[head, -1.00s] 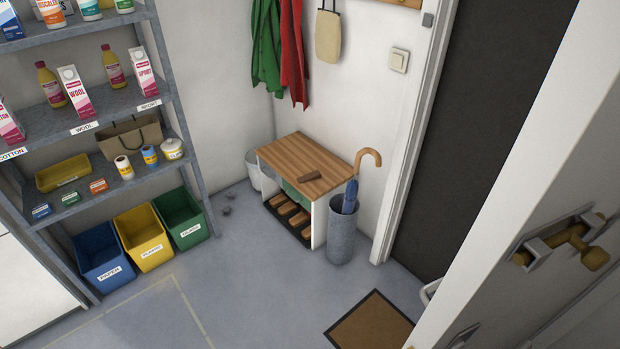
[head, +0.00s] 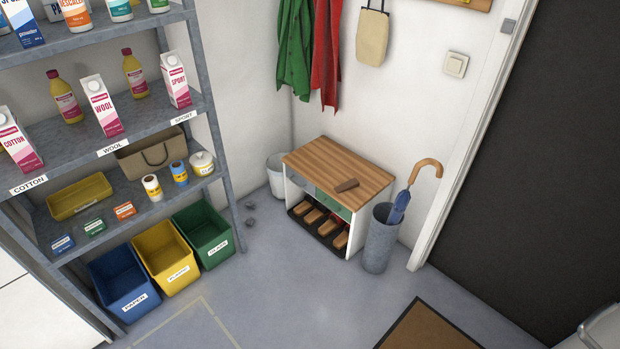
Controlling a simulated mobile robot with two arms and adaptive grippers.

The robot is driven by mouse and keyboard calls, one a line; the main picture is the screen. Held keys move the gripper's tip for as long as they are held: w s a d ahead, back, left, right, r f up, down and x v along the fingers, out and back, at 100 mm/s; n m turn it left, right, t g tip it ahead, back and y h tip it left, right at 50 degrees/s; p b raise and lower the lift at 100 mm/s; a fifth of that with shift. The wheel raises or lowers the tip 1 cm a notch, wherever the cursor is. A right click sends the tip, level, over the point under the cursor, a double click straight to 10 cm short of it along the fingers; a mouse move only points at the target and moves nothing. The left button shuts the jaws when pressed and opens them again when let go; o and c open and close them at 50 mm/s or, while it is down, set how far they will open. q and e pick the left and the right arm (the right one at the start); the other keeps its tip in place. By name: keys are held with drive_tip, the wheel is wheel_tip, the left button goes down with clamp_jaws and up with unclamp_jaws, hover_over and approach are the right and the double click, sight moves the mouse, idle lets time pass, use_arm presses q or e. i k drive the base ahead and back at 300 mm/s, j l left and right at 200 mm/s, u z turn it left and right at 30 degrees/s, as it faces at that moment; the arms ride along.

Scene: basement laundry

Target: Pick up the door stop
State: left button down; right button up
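The bench stands against the back wall in the head view. Neither of my grippers is in view.
A grey umbrella stand (head: 379,245) with a blue umbrella stands right of the bench. A white bucket (head: 276,174) is at its left. Shelving (head: 212,125) and bins (head: 165,262) stand at the left. A doormat (head: 430,330) lies at the lower right. The floor before the bench is clear.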

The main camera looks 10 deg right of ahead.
sight(354, 183)
drive_tip(key=i+u, duration=0.3)
drive_tip(key=i, duration=0.35)
drive_tip(key=i+l+u, duration=0.25)
drive_tip(key=i, duration=0.4)
